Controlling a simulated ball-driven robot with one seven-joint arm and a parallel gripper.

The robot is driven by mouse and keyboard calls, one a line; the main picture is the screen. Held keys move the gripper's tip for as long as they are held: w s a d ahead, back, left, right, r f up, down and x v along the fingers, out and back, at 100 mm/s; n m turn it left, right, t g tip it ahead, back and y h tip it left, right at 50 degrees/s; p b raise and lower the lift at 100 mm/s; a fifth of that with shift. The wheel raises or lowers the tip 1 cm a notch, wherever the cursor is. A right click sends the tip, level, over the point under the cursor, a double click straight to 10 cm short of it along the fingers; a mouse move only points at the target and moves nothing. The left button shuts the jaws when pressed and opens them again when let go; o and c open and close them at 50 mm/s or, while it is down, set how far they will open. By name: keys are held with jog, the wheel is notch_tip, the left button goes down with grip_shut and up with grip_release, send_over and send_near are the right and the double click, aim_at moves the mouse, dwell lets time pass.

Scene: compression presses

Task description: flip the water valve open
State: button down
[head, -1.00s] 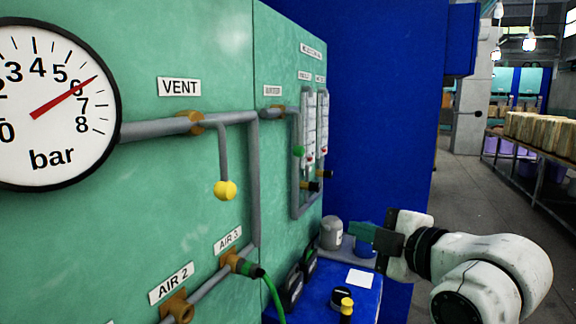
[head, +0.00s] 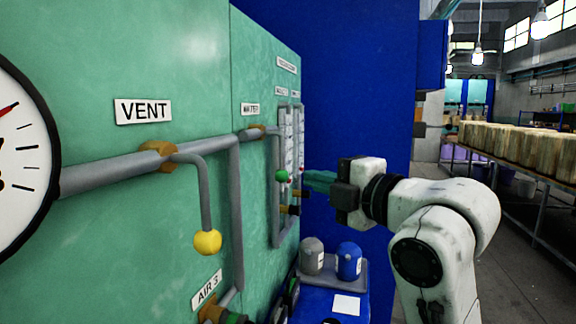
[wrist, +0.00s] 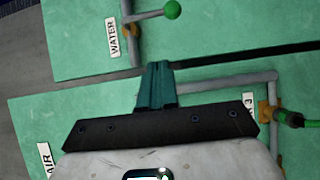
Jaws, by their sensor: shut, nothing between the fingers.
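The water valve's green ball knob (head: 282,176) is in front of the green panel, below the WATER label (head: 250,108) and its brown pipe fitting (head: 257,132). In the wrist view the green ball (wrist: 172,10) sits at the top edge, on a grey lever running across from the pipe beside the label (wrist: 112,38). World-down is to the right there, so the lever hangs down. My gripper (head: 312,181) is shut and empty, its green fingers pointing at the panel just right of the knob. In the wrist view the fingertips (wrist: 158,66) are apart from the knob.
A VENT lever with a yellow ball (head: 207,242) hangs nearer on the left. Grey (head: 312,256) and blue (head: 348,261) containers stand below my gripper. The aisle at right is open.

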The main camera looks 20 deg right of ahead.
jog(key=w+d+p+x, duration=0.1)
jog(key=d+p+x, duration=0.1)
jog(key=x, duration=0.9)
jog(key=shift+d+p, duration=0.3)
jog(key=shift+p, duration=0.45)
jog(key=shift+f+b, duration=0.2)
jog(key=shift+b, duration=0.1)
jog(key=shift+w+d+n+b, duration=0.1)
jog(key=shift+w+n+b, duration=0.15)
jog(key=shift+b, duration=0.3)
